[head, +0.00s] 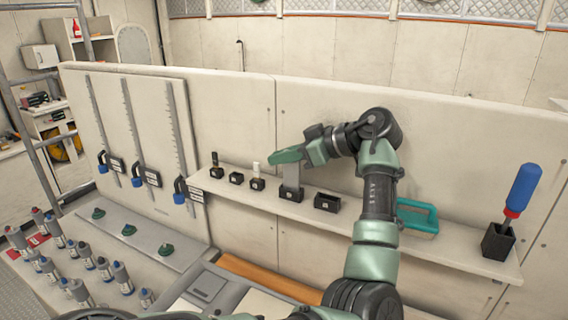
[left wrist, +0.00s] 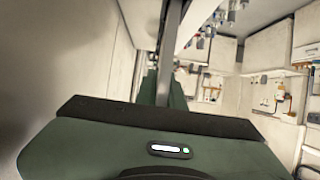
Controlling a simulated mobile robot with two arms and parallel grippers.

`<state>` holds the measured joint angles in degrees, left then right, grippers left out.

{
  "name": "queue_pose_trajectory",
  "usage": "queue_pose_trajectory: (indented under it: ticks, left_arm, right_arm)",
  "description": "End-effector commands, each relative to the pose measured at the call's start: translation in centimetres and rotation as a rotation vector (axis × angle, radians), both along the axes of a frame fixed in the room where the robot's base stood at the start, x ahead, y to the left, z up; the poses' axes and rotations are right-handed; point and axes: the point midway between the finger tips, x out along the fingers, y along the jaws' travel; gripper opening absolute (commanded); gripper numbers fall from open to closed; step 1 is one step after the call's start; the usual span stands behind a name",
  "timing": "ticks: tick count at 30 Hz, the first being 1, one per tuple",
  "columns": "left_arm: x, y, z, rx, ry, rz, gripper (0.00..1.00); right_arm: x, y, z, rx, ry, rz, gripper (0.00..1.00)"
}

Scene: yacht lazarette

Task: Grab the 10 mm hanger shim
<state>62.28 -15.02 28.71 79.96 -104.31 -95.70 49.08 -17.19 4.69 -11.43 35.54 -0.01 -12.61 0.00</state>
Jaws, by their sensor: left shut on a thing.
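My left gripper (head: 288,156) is above the wall shelf in the head view, shut on the top of a flat grey shim (head: 291,177). The shim stands upright, and its lower end is at a small black holder (head: 291,194) on the shelf. I cannot tell whether it is still inside the slot. The holder's label is too small to read, so the shim's size is not legible. In the left wrist view a grey strip (left wrist: 171,50) runs up from behind the green gripper body; I cannot tell if it is the shim. My right gripper is out of view.
The shelf (head: 450,255) also carries several black holders, such as an empty-looking one (head: 327,202), a teal-handled brush (head: 416,218), and a blue-handled screwdriver (head: 522,190) in a black stand. Grey cylinders (head: 123,277) stand on the bench at lower left.

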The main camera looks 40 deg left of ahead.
Motion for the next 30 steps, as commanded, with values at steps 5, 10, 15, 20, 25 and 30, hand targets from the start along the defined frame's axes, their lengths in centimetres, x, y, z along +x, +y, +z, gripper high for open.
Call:
queue_pose_trajectory:
  ticks: [5,10,15,20,25,30]
  left_arm:
    - [0.0,0.1,1.9,0.004,-0.005,0.001,0.0]
    - [-0.1,0.1,5.2,0.003,-0.007,0.003,0.0]
    - [0.0,0.1,9.6,0.004,-0.006,0.002,0.0]
    - [-0.1,0.1,13.5,0.003,-0.005,0.002,0.0]
    - [-0.1,0.1,16.6,0.001,-0.003,0.001,0.0]
    - [0.0,0.1,18.6,0.001,-0.001,0.002,0.0]
  right_arm:
    - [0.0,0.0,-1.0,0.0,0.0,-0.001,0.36]
    - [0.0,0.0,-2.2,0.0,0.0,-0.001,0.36]
    - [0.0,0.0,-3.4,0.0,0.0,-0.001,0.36]
    - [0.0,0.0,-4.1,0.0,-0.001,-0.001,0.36]
    - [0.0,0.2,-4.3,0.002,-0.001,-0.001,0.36]
    - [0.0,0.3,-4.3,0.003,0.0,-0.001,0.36]
